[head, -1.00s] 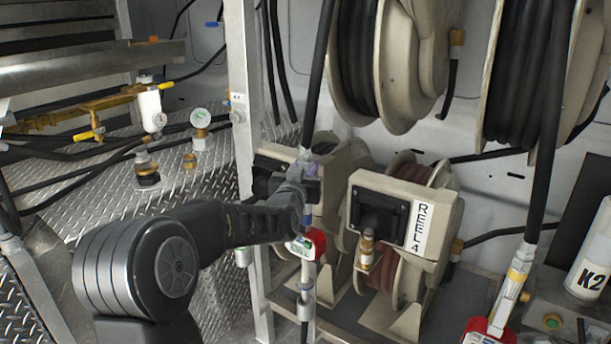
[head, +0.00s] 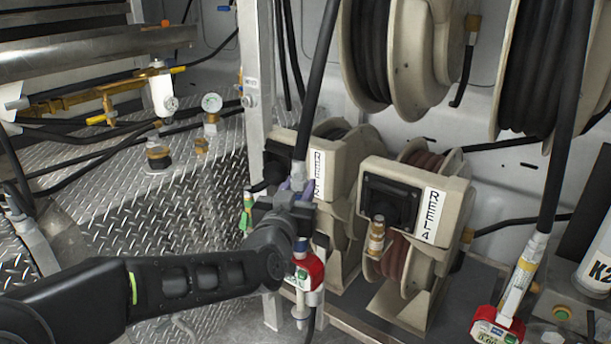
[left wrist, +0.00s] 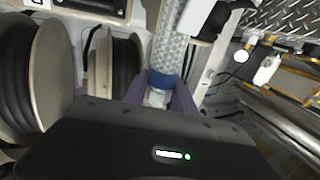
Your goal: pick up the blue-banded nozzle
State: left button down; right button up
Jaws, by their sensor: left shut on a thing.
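The blue-banded nozzle hangs upright on a thick black hose (head: 318,100), with a red meter (head: 312,272) on its lower part. My left gripper (head: 292,200) is shut around the nozzle's upper part, just above the meter. In the left wrist view, the purple fingers (left wrist: 160,93) close on both sides of the nozzle, and its blue band (left wrist: 163,79) sits between them under a braided sleeve (left wrist: 170,45). The fingers hide part of the nozzle. My right gripper is not in view.
Reel 4 (head: 410,205) and another reel box (head: 325,165) stand close behind the nozzle. A white post (head: 250,70) is to its left. A second nozzle with a red meter (head: 497,325) and yellow band hangs at right.

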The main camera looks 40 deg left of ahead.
pick_arm(q)
jog(key=shift+s+d+r, duration=0.1)
jog(key=shift+s+d, duration=0.1)
jog(key=shift+s, duration=0.35)
jog(key=shift+r, duration=0.1)
jog(key=shift+r+p, duration=0.7)
jog(key=shift+r, duration=0.1)
jog(key=shift+w, duration=0.1)
